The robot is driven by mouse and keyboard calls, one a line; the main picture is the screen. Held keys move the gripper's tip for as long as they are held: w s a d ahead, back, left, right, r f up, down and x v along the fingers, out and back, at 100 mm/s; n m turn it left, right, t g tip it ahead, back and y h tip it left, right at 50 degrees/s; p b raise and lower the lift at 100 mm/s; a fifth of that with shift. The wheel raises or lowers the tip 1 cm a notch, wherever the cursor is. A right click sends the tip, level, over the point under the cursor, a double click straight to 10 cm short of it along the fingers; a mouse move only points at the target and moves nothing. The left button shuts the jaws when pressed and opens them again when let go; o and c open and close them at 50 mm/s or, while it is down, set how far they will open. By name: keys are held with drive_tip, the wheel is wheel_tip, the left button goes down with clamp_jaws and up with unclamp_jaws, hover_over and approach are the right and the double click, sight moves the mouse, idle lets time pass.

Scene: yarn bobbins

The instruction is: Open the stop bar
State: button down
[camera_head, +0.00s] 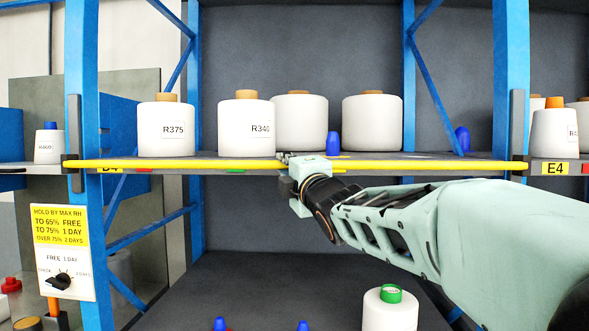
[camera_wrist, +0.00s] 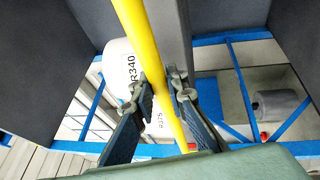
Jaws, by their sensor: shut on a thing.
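The stop bar is a long yellow bar (camera_head: 420,164) running across the front of the shelf between the two blue uprights, close to level. It also shows in the wrist view (camera_wrist: 137,40), running between my fingers. My gripper (camera_head: 285,163) is at the middle of the bar, and in the wrist view my gripper (camera_wrist: 165,85) has one finger on each side of it, shut on it. The bar's left end meets a dark bracket (camera_head: 72,174) on the left upright. Its right end meets another dark bracket (camera_head: 518,168) on the right upright. The fingertips are small in the head view.
Bobbins R375 (camera_head: 167,130) and R340 (camera_head: 246,128) stand on the shelf behind the bar, with more white bobbins (camera_head: 372,122) and a small blue cone (camera_head: 333,144). A humidity sign with a dial (camera_head: 62,250) hangs on the left upright. A green-topped bobbin (camera_head: 390,309) stands below.

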wheel_tip(320, 180, down, 4)
drive_tip(key=b, duration=0.3)
drive_tip(key=shift+r, duration=0.35)
drive_tip(key=c, duration=1.9)
unclamp_jaws()
drive_tip(key=shift+r, duration=0.1)
drive_tip(key=shift+r, duration=5.15)
